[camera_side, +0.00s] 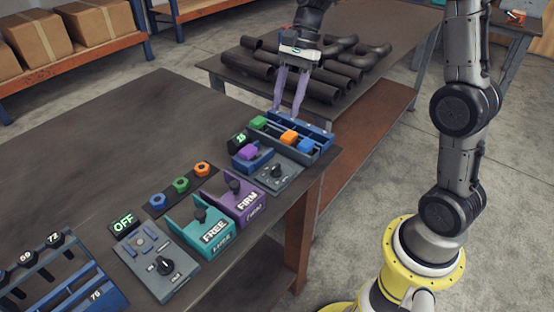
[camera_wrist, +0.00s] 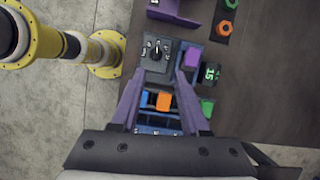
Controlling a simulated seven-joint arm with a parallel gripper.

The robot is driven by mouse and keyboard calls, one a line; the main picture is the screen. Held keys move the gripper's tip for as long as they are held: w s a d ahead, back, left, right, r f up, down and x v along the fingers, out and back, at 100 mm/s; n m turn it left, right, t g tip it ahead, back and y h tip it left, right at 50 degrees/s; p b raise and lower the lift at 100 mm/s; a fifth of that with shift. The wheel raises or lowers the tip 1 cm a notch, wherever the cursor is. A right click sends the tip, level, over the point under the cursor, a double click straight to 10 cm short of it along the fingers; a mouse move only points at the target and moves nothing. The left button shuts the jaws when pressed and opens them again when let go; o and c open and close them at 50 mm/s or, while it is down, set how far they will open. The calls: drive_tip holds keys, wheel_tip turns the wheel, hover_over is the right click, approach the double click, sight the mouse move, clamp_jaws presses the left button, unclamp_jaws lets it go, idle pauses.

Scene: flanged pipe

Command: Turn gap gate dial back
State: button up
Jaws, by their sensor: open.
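A black dial (camera_side: 277,171) sits on a grey panel near the right end of the bench, beside a small display (camera_side: 240,139) reading 15. The same dial (camera_wrist: 157,48) shows in the wrist view at the top, ahead of my fingertips; its fine scale is too small to read. I cannot tell from any label that it is the gap gate dial. My gripper (camera_side: 287,109) is open and empty, pointing down above the blue tray (camera_side: 318,128). In the wrist view its purple fingers (camera_wrist: 160,76) are spread apart, with the orange block (camera_wrist: 163,101) between and below them.
Green (camera_side: 258,122) and blue (camera_side: 306,146) blocks are at the tray; a purple block (camera_side: 248,153) is beside it. The purple FIRM fixture (camera_side: 236,203), teal FREE fixture (camera_side: 201,228) and another dial panel (camera_side: 165,266) with an OFF display stand leftward. Dark pipes (camera_side: 320,85) lie behind.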

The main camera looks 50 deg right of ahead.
sight(276, 165)
drive_tip(key=x, duration=0.5)
drive_tip(key=d+x, duration=0.1)
drive_tip(key=x, duration=0.9)
drive_tip(key=shift+s+d+f, duration=0.15)
drive_tip(key=shift+d+f, duration=0.15)
drive_tip(key=shift+f, duration=0.25)
clamp_jaws()
